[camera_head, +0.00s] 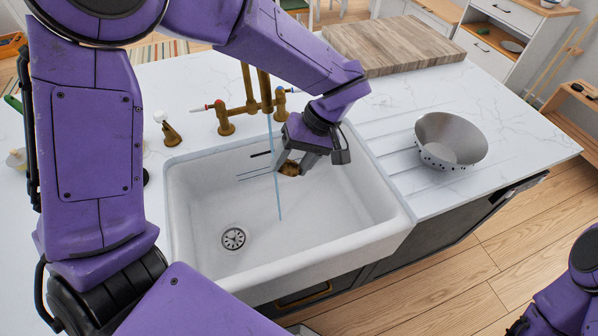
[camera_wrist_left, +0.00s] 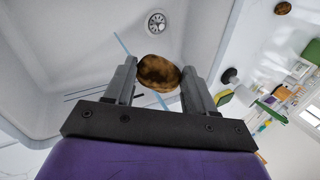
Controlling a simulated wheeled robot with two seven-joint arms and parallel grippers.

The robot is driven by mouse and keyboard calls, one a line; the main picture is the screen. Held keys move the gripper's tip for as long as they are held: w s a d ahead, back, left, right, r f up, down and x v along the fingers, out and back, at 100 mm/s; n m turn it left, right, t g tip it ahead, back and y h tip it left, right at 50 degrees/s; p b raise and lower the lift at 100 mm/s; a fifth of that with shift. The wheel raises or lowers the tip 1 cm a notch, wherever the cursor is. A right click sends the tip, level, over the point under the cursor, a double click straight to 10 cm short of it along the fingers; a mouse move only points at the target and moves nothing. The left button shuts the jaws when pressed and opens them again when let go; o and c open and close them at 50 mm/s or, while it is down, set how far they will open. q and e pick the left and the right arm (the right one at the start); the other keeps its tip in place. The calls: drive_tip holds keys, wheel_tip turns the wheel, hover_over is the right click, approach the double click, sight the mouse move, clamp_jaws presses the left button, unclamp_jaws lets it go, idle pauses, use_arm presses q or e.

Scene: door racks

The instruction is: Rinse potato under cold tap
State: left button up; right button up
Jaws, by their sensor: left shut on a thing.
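A brown potato (camera_head: 291,168) is held in my left gripper (camera_head: 291,163) over the white sink (camera_head: 205,195), toward its back. In the left wrist view the potato (camera_wrist_left: 158,72) sits between the two fingers of the left gripper (camera_wrist_left: 158,80). The brass tap (camera_head: 250,100) stands behind the sink, partly hidden by my left arm. A thin blue stream of water (camera_head: 276,180) runs down into the sink. In the head view it passes just left of the potato; in the left wrist view it passes behind it. I cannot tell whether it touches the potato. My right gripper is out of view.
A metal colander (camera_head: 450,142) stands on the counter right of the sink. A wooden board (camera_head: 393,46) lies behind it. The sink drain (camera_head: 233,238) is at the front left. A second brown round thing (camera_wrist_left: 283,8) shows in the left wrist view.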

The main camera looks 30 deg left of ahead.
use_arm(q)
drive_tip(key=shift+a+f, duration=0.1)
drive_tip(key=shift+a, duration=0.35)
drive_tip(key=w+a+p, duration=0.1)
drive_tip(key=w, duration=0.1)
drive_tip(key=w+a+f+p, duration=0.1)
drive_tip(key=a, duration=0.1)
drive_tip(key=shift+w+a, duration=0.2)
drive_tip(key=shift+w, duration=0.15)
drive_tip(key=shift+w, duration=0.15)
drive_tip(key=shift+p, duration=0.35)
drive_tip(key=shift+w+d+p, duration=0.4)
drive_tip(key=shift+p, duration=0.2)
